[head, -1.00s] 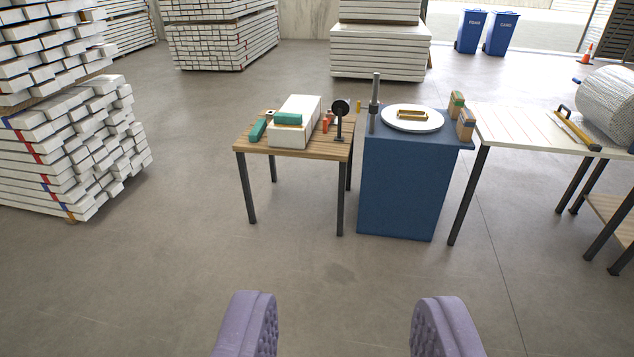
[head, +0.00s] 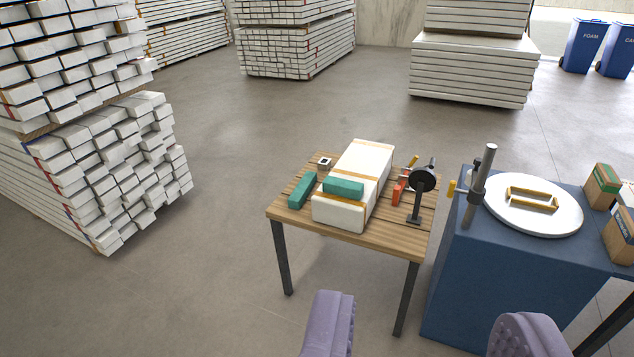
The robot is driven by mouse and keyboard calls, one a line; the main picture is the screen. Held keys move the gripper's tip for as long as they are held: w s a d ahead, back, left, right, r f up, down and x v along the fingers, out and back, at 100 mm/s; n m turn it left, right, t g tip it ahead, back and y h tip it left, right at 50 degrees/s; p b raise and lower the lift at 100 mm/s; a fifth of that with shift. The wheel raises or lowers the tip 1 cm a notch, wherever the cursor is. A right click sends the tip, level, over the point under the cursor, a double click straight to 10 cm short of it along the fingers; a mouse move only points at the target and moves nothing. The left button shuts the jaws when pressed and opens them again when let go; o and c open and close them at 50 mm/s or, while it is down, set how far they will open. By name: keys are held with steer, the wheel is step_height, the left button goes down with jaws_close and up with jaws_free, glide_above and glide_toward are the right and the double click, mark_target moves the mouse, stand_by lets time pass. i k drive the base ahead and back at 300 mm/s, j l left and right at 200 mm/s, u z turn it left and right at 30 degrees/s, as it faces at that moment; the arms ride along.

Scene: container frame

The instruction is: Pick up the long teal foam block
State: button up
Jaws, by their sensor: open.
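Two teal foam blocks show on a small wooden table (head: 375,234). One teal block (head: 302,190) lies on the table top at its left side, long and narrow and pointing away from me. The other teal block (head: 343,187) lies crosswise on the near part of a large white block (head: 372,165) with tan bands. I cannot tell for sure which is the longer. My gripper (head: 428,308) is open and empty, with its two purple fingers wide apart at the bottom of the view. It is well short of both blocks.
Right of the white block are an orange tool (head: 399,190) and a black round-headed stand (head: 416,205). A blue cabinet (head: 505,283) with a metal post (head: 481,185) and a white disc (head: 557,221) stands to the right. White stacks (head: 105,170) stand left. The floor before the table is clear.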

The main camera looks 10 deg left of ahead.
mark_target(299, 196)
steer(key=i+l+u, duration=0.1)
steer(key=i+u, duration=0.15)
steer(key=i, duration=0.2)
steer(key=i+l+u, duration=0.3)
steer(key=i+j, duration=0.1)
steer(key=i, duration=0.4)
steer(key=i+j+z, duration=0.15)
steer(key=i, duration=0.4)
steer(key=i+j, duration=0.1)
steer(key=i, duration=0.4)
steer(key=i+j+z, duration=0.1)
steer(key=i, duration=0.45)
steer(key=i+j+z, duration=0.1)
steer(key=i+j, duration=0.2)
steer(key=i, duration=0.2)
steer(key=i+j, duration=0.25)
steer(key=i, duration=0.25)
steer(key=l+z, duration=0.05)
